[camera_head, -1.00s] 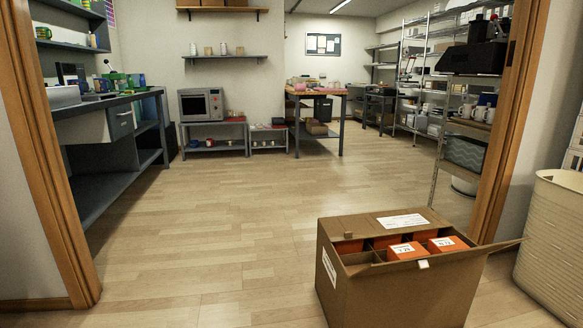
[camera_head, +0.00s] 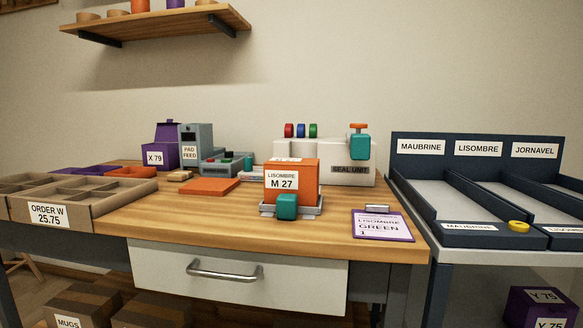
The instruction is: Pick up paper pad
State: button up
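I cannot tell for certain which object is the paper pad. A grey box labelled "PAD FEED" (camera_head: 197,158) stands at the back left of the wooden workbench. Small flat tan pieces (camera_head: 180,176) lie on the bench in front of it. A flat orange piece (camera_head: 209,186) lies to their right. An orange box labelled "LISOMBRE M 27" (camera_head: 292,182) sits in a grey holder with a teal block at its front. My gripper is not in view.
The workbench (camera_head: 240,222) also bears the seal unit (camera_head: 352,170), a purple box "X 79" (camera_head: 161,156), a purple-edged card (camera_head: 382,226) and the "ORDER W" carton (camera_head: 85,209). Labelled dark blue lanes (camera_head: 470,231) stand at right. A drawer handle (camera_head: 224,272) juts from the front.

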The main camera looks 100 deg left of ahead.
aim_at(180, 176)
jog(key=u, duration=3.3)
